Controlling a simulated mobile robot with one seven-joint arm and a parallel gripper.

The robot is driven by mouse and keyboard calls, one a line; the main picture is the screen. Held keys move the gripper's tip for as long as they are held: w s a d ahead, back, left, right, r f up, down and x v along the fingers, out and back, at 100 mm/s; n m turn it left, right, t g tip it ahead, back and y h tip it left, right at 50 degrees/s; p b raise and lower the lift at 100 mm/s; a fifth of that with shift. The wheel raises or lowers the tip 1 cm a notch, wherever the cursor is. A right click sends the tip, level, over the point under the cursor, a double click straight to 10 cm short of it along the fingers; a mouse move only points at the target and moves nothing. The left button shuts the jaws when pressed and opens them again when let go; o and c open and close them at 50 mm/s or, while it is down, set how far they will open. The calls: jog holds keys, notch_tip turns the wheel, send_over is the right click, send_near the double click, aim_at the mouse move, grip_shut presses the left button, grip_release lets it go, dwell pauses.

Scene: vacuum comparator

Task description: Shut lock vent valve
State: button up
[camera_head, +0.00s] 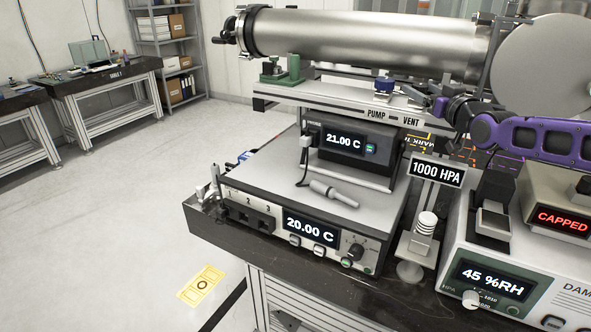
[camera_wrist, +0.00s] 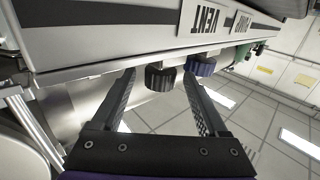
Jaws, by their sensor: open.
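The vent valve shows in the wrist view as a dark ribbed knob (camera_wrist: 160,78) beside the VENT label (camera_wrist: 206,18), which appears upside down. My gripper (camera_wrist: 160,76) is open, with one finger on each side of this knob in the picture. I see no finger clearly touching it, and cannot tell how deep it sits between them. In the head view my gripper (camera_head: 418,96) is at the VENT end of the white panel (camera_head: 340,105) under the large metal cylinder, and the vent knob is hard to make out there.
A blue knob (camera_wrist: 200,66) sits close to the vent knob, by the PUMP label; it also shows in the head view (camera_head: 384,85). The metal cylinder (camera_head: 370,40) lies just above the panel. A 1000 HPA sign (camera_head: 437,171) stands below my arm.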

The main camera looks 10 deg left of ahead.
jog(key=shift+w+d+r+n+g+y+p, duration=0.1)
jog(key=shift+n+g+y+p, duration=0.55)
jog(key=shift+y+p, duration=0.5)
jog(key=shift+w+d+n+g+y+p, duration=0.1)
jog(key=shift+n+g+y+p, duration=0.6)
jog(key=shift+p, duration=0.7)
